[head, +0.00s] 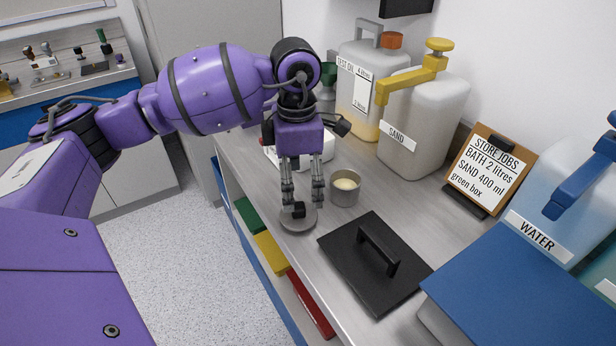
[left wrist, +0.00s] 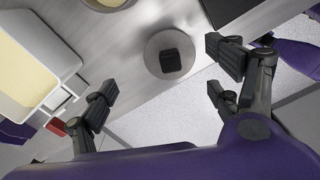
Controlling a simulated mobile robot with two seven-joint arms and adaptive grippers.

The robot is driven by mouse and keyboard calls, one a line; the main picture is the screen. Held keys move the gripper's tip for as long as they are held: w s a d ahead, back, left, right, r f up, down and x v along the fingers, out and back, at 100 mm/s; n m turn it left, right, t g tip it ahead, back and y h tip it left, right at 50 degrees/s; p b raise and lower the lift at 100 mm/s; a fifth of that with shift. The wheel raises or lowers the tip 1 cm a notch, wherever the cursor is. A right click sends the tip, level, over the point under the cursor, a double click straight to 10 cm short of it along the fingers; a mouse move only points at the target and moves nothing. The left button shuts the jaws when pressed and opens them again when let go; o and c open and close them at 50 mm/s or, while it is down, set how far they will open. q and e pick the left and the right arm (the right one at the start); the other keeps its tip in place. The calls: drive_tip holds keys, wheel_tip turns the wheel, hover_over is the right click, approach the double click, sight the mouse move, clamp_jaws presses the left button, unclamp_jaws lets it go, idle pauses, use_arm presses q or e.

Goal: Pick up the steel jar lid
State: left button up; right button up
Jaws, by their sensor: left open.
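The steel jar lid (head: 299,225) is a flat grey disc with a black knob. It lies on the bench near its front edge, and it also shows in the left wrist view (left wrist: 157,72). My left gripper (head: 303,205) points down over the lid with its fingers open. In the left wrist view my left gripper (left wrist: 163,80) has its fingers well apart, with nothing between them and the knob slightly ahead of them. An open steel jar (head: 344,190) with pale contents stands just right of the fingers. My right gripper is in neither view.
A black plate (head: 345,262) with a raised handle lies close to the lid. A blue-topped box (head: 520,290) is at the right. The sand jug (head: 420,120), test oil jug (head: 362,85) and job board (head: 485,172) stand behind. The bench drops off at the left.

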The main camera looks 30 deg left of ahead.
sight(298, 205)
use_arm(q)
drive_tip(key=f, duration=0.1)
drive_tip(key=s+f, duration=0.1)
drive_tip(key=f, duration=0.1)
drive_tip(key=shift+s+d, duration=0.1)
drive_tip(key=shift+s, duration=0.1)
wheel_tip(298, 205, down, 4)
drive_tip(key=shift+w+d+r+p, duration=0.1)
drive_tip(key=shift+w+p, duration=0.05)
drive_tip(key=shift+p, duration=0.3)
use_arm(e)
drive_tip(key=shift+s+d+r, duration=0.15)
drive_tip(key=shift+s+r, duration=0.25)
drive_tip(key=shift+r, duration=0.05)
use_arm(q)
drive_tip(key=c, duration=1.1)
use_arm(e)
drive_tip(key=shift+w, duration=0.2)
